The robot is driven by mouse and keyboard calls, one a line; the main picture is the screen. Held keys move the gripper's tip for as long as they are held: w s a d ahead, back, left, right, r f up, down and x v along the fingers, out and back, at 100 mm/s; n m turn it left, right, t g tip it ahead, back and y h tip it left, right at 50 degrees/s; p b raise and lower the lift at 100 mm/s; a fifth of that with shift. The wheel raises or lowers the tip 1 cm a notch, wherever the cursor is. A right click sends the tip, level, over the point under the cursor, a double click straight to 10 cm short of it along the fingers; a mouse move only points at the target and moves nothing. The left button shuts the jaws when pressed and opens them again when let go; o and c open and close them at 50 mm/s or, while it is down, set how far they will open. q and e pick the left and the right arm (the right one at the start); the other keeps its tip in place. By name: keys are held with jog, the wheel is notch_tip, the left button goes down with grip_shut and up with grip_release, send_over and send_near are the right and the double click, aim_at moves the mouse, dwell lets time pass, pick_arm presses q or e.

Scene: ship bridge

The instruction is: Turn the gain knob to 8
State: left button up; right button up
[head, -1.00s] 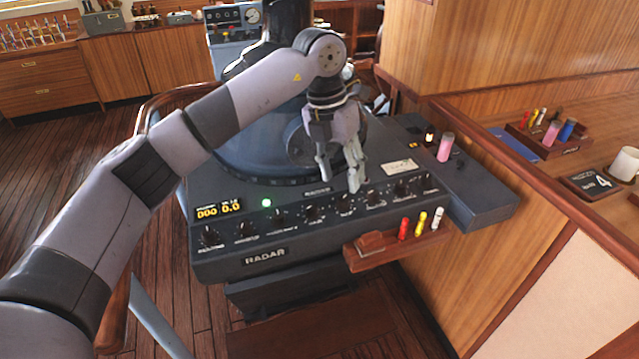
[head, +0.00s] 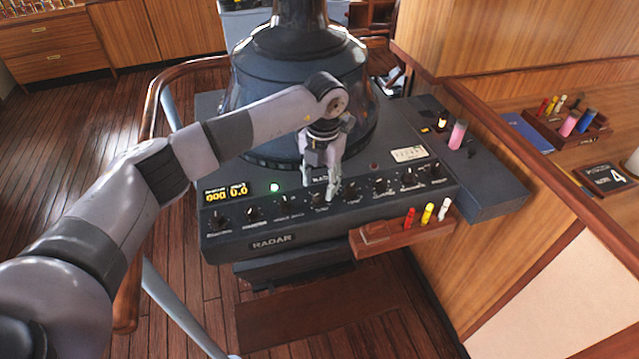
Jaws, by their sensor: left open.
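The radar console (head: 275,225) carries a row of black knobs along its sloped front panel. The knob labels are too small to read, so I cannot tell which is the gain knob. My left gripper (head: 321,187) is open and points down over the middle of the row. Its fingertips are close to a middle knob (head: 319,199); whether they touch it is unclear. Another knob (head: 351,191) sits just right of the fingers, and one (head: 252,214) further left. My right gripper is not in view.
A yellow digital display (head: 227,192) and a green lamp (head: 274,187) are at the panel's left. A wooden tray (head: 385,238) with red, yellow and white markers juts out below the panel's right part. A pink cylinder (head: 457,135) stands on the right side.

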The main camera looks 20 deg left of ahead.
aim_at(319, 193)
pick_arm(q)
notch_tip(319, 193, down, 3)
jog(key=shift+a+f+p, duration=0.1)
jog(key=shift+p, duration=0.2)
jog(key=c, duration=0.5)
grip_shut()
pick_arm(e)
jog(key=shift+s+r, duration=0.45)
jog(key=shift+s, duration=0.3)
